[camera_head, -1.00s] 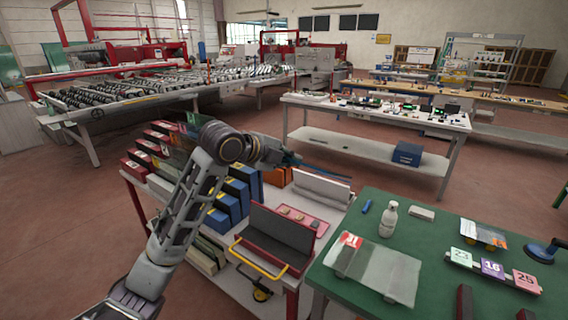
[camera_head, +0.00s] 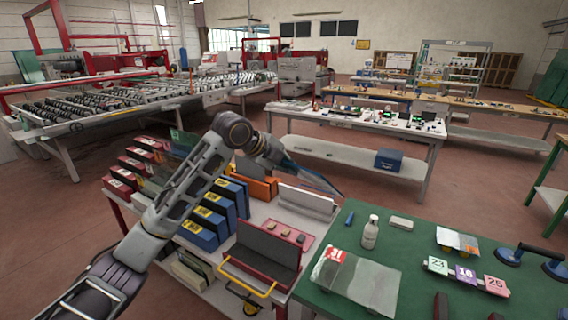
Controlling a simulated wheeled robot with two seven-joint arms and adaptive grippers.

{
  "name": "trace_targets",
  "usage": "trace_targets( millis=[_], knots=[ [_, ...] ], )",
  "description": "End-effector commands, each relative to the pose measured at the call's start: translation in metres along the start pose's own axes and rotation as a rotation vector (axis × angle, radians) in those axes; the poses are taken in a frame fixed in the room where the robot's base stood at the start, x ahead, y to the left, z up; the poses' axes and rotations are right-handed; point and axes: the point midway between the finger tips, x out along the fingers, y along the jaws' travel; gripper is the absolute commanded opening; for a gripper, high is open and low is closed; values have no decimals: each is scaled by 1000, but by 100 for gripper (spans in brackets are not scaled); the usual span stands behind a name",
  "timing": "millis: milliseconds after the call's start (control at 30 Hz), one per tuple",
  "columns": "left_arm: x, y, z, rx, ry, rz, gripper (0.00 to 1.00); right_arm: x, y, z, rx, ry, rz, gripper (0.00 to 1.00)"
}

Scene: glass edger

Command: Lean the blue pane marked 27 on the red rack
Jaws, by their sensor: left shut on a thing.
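My left gripper (camera_head: 283,163) is shut on a thin blue pane (camera_head: 314,178), seen nearly edge-on. The pane slants down to the right, in the air over the cart. Its number cannot be read from this angle. A red rack (camera_head: 295,262) with a dark grey lined back and base stands at the near right of the cart, below and nearer than the gripper. No pane shows on it. The pane is apart from the rack. My right gripper is not in view.
The cart (camera_head: 262,212) also holds a white rack (camera_head: 306,202), an orange one and several blue ones (camera_head: 212,215). A yellow handle (camera_head: 240,285) fronts the red rack. The green table (camera_head: 415,262) at right bears a clear pane marked 31 (camera_head: 358,282), a bottle (camera_head: 370,232) and number tags.

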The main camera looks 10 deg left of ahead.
Motion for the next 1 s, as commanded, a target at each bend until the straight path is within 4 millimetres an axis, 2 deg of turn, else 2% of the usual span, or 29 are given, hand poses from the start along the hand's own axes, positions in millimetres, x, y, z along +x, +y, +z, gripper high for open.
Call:
trace_targets(
  millis=[33,167,467,667,1000],
  knots=[
    [-1,-6,1,4,2,10,0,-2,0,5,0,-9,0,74],
    [10,-5,5,10,15,54,0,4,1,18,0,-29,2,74],
    [46,18,18,18,34,171,0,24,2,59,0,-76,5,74],
    [74,52,29,13,36,252,0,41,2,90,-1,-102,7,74],
    [113,129,42,-10,24,366,0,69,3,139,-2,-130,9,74]
  ],
)
